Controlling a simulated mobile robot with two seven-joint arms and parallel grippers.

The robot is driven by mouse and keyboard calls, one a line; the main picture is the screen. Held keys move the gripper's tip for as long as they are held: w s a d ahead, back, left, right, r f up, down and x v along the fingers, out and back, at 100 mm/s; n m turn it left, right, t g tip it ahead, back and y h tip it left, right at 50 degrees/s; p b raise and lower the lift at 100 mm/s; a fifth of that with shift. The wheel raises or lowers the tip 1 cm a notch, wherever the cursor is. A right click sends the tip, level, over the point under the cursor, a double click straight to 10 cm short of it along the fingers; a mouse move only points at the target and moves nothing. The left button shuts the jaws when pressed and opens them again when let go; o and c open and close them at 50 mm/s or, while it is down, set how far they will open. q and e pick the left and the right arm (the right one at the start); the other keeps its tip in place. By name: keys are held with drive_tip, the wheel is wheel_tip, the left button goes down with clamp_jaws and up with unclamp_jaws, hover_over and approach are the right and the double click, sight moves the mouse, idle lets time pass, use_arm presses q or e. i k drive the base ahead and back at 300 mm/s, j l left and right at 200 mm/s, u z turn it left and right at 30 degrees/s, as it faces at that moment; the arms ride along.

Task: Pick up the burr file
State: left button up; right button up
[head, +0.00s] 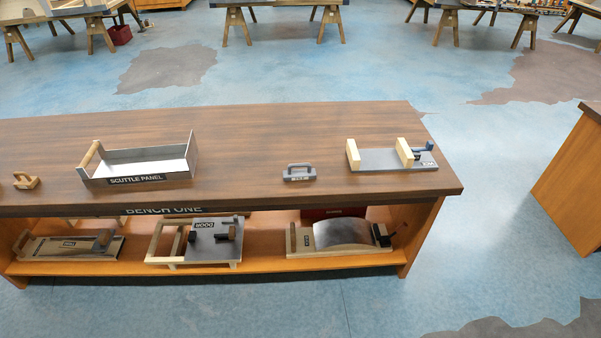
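None of the things in the head view carries a label that I can clearly read as burr file. A small grey block with a dark loop handle (299,173) sits near the front edge of the bench top, right of the middle. Its white label is too small to read surely; it may be the burr file. A small tan wooden block with a handle (26,181) sits at the far left of the bench top. Neither of my grippers is in view.
The wooden bench (262,132) bears a tray marked SCUTTLE PANEL (138,179) and a grey board with wooden blocks (378,159). Its lower shelf (262,265) holds several panels, one marked HOOD (205,226). Another bench (575,175) stands right; open floor (490,220) lies between.

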sight(310, 174)
drive_tip(key=i+j+z, duration=0.1)
drive_tip(key=i+j, duration=0.15)
drive_tip(key=i+j+z, duration=0.1)
drive_tip(key=j, duration=0.3)
drive_tip(key=i+j+z, duration=0.15)
drive_tip(key=i+j, duration=0.15)
drive_tip(key=i+j+z, duration=0.1)
drive_tip(key=j, duration=0.3)
drive_tip(key=i+j+z, duration=0.1)
drive_tip(key=i+j, duration=0.2)
drive_tip(key=i+j+z, duration=0.1)
drive_tip(key=j, duration=0.4)
